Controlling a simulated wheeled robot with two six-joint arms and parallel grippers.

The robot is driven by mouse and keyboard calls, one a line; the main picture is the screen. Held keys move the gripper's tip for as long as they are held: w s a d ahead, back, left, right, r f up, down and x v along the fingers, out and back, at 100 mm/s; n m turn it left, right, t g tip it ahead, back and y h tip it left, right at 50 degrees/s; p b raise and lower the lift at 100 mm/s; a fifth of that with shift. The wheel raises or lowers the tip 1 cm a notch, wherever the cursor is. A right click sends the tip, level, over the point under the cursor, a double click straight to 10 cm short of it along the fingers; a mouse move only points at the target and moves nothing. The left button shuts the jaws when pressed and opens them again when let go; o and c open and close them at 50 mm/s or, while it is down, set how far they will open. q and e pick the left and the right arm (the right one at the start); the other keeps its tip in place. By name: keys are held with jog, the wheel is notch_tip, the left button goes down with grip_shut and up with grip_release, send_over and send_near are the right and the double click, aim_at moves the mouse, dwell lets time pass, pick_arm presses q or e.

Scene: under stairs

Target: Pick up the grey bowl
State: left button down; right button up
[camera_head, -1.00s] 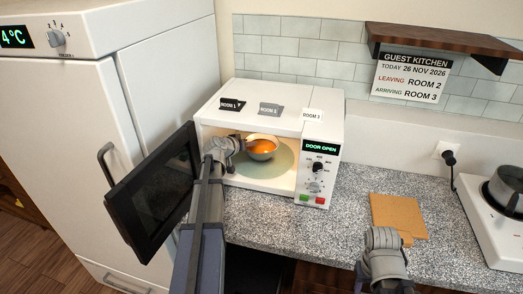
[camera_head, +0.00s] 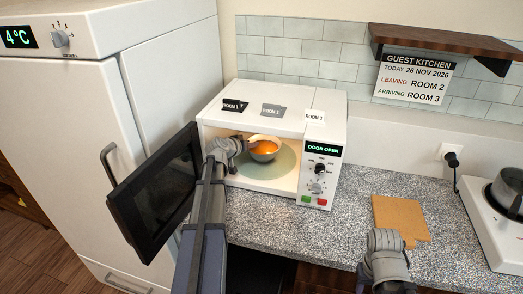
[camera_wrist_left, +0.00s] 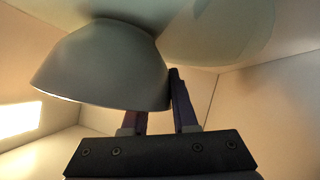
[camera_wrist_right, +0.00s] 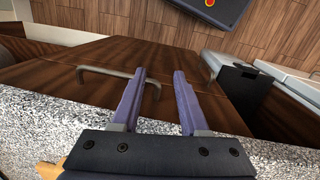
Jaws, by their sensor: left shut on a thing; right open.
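The grey bowl (camera_head: 264,157) is inside the open microwave (camera_head: 215,117), over its round turntable (camera_head: 283,170), and has something orange in it. It looks upright. My left gripper (camera_head: 245,145) reaches into the microwave from the front left and is shut on the bowl's rim. The left wrist view shows the bowl (camera_wrist_left: 100,65) large, with its wall between the fingers (camera_wrist_left: 160,105). I cannot tell if the bowl's base is clear of the turntable. My right gripper (camera_wrist_right: 155,80) is open and empty above the counter's front edge.
The microwave door (camera_head: 155,195) stands open at the left, beside my left arm and near the fridge (camera_head: 75,140). A cork board (camera_head: 400,217) lies on the speckled counter (camera_head: 300,235). A pot (camera_head: 510,188) stands on a white hob (camera_head: 490,225) at the right.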

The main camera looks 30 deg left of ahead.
pick_arm(q)
jog(key=shift+r, duration=0.15)
jog(key=shift+a+r+p, duration=0.1)
jog(key=shift+r+p, duration=0.65)
jog(key=shift+p, duration=0.15)
jog(key=s+d, duration=0.4)
jog(key=s, duration=1.3)
jog(key=shift+s+d+f, duration=0.15)
jog(key=c, duration=1.3)
grip_release()
grip_shut()
